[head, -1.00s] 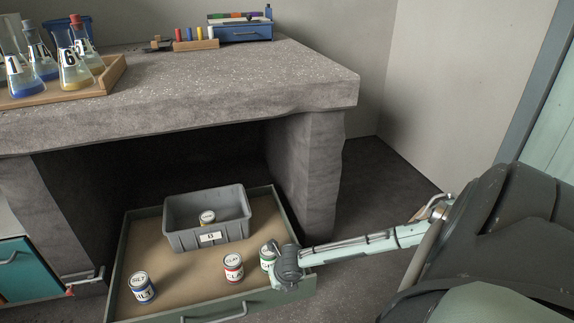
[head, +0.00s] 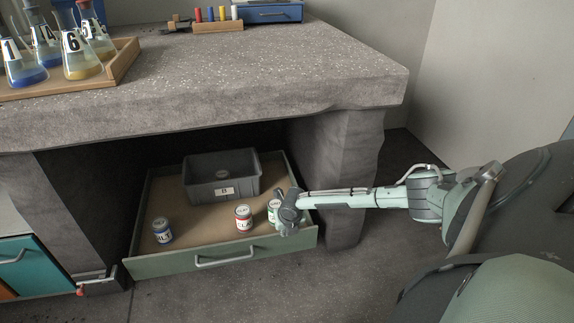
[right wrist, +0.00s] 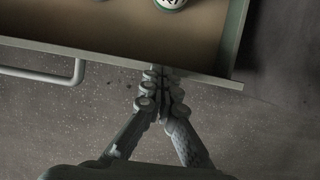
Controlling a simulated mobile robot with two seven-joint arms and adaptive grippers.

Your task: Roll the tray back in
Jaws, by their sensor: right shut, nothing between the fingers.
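The tray (head: 216,259) is a shallow, green-edged drawer with a tan floor, low under the concrete bench, its front part sticking out. A bar handle (head: 224,261) is on its front panel. On it stand a grey bin (head: 222,190) with a label, a blue-banded tin (head: 162,232), a red-banded tin (head: 243,219) and a green-banded tin (head: 273,208) partly hidden by my arm. My right gripper (head: 285,232) is shut and empty at the front panel's right end. In the right wrist view its fingertips (right wrist: 158,76) meet the front edge, right of the handle. My left gripper is out of view.
The bench (head: 230,90) carries a wooden tray of flasks (head: 110,75) at left and a blue box (head: 268,12) at the back. A stone leg (head: 345,180) stands right of the tray. A teal cabinet (head: 35,265) is at lower left. Floor in front is clear.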

